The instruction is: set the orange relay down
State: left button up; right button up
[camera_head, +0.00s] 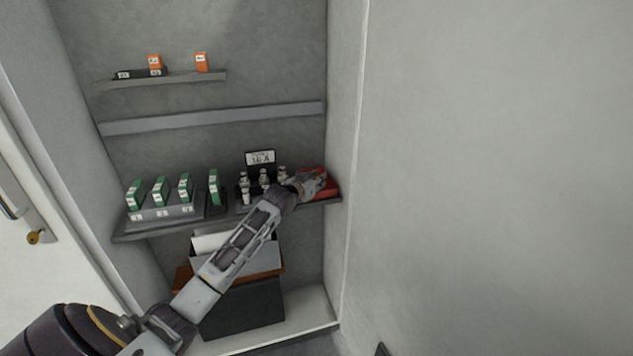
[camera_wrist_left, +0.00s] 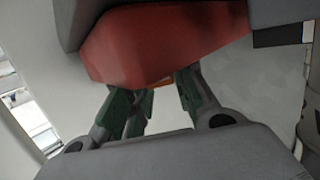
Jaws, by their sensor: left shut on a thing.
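My left gripper (camera_head: 316,180) reaches to the right end of the lower shelf, at a red tray or box (camera_head: 331,190). I cannot tell whether the piece touches the tray. Two other orange relays stand on the upper shelf, one at a dark socket strip (camera_head: 155,61) and one apart (camera_head: 201,62). My right gripper is out of view.
The alcove's right wall (camera_head: 343,120) is close. A dark box (camera_head: 243,306) stands below.

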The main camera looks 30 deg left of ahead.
pick_arm(q)
jog(key=shift+f, duration=0.1)
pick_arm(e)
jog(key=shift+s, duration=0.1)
pick_arm(q)
jog(key=o, duration=0.6)
jog(key=shift+o, duration=0.2)
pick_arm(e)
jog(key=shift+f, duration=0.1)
pick_arm(q)
jog(key=shift+s, duration=0.1)
jog(key=shift+v, duration=2.5)
jog(key=v, duration=0.6)
jog(key=shift+s+r+p, duration=0.2)
jog(key=shift+s+p, duration=0.15)
jog(key=shift+s, duration=0.05)
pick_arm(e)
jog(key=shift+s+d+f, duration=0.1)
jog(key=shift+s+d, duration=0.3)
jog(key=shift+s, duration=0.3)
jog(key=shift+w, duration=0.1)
